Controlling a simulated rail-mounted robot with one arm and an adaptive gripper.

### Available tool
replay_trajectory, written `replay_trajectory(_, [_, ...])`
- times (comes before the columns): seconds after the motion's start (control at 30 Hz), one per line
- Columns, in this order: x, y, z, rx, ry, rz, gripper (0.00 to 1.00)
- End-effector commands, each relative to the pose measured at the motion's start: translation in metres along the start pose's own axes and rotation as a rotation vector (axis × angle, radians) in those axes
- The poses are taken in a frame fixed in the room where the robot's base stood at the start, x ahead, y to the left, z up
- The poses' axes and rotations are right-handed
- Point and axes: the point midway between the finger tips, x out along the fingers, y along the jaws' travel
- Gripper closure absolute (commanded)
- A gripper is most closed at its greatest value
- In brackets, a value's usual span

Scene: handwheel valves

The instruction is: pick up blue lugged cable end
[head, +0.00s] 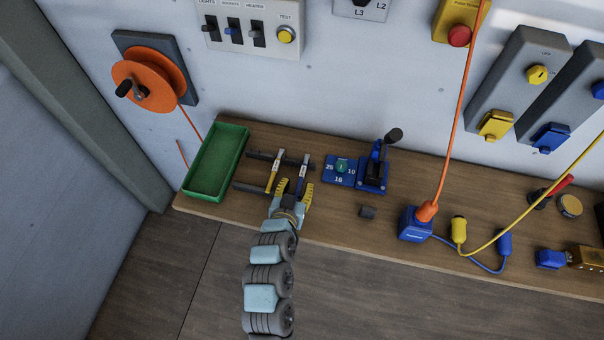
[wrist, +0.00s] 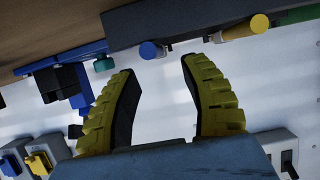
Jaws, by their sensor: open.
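A blue-marked piece with a grey end (head: 303,173), which looks like the blue lugged cable end, lies across two dark rails on the wooden bench. A similar yellow piece (head: 275,172) lies just left of it. In the wrist view a blue round end (wrist: 148,50) sticks out from a dark bar, with a yellow end (wrist: 258,23) to its right. My gripper (head: 296,185) is open, its yellow fingers at the near end of the blue piece. In the wrist view the open fingers (wrist: 158,66) have the blue end just beyond their tips, with nothing held.
A green tray (head: 214,196) stands left of the rails (head: 245,187).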

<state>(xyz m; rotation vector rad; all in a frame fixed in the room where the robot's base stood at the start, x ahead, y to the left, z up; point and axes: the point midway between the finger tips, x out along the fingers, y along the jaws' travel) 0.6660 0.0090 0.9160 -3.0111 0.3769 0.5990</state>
Motion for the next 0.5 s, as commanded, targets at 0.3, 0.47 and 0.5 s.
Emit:
replay_trajectory(0.3, [0.033,0.001,0.000,0.000,0.000,0.002,0.54])
replay_trajectory(0.47, [0.046,0.000,-0.001,0.000,0.001,-0.001,0.54])
replay_trajectory(0.5, [0.048,0.000,-0.001,0.000,0.001,-0.001,0.54])
